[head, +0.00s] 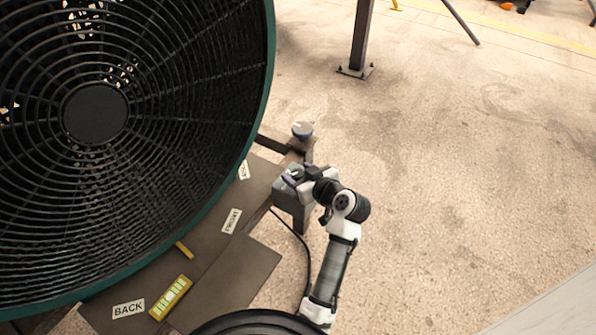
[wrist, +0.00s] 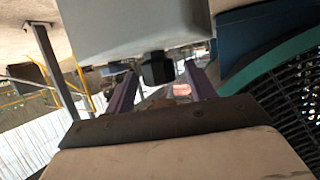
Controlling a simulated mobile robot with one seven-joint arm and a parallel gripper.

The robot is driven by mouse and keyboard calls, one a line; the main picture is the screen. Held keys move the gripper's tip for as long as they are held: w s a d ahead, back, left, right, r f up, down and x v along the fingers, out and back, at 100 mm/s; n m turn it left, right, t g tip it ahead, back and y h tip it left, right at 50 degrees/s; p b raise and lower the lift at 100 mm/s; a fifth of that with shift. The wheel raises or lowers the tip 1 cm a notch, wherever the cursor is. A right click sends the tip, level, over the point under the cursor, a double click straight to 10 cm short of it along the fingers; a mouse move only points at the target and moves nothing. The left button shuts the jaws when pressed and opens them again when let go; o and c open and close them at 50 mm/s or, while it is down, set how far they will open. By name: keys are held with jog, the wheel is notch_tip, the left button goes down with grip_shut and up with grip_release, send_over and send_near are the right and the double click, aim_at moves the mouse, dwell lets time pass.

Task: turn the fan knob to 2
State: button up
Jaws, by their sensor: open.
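The large fan (head: 95,113) with black grille and teal rim fills the left of the head view. A grey control box (head: 293,205) stands beside its lower right rim, and my gripper (head: 291,178) is at its top. In the wrist view, the grey box (wrist: 130,30) fills the top and a black knob (wrist: 157,70) sticks out from it. My gripper (wrist: 161,80) is open, its purple fingers either side of the knob in the picture. Gaps show on both sides; I cannot tell how deep the knob sits between them. The knob's number marks are not visible.
Dark plates (head: 240,270) under the fan carry a BACK label (head: 128,309) and a yellow strip (head: 171,297). A black cable (head: 301,243) runs below the box. Open floor (head: 460,180) lies to the right.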

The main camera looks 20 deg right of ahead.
jog(key=shift+w+a+f, duration=0.1)
jog(key=shift+w+f, duration=0.05)
jog(key=shift+w, duration=0.2)
jog(key=shift+c, duration=0.2)
jog(key=c, duration=0.9)
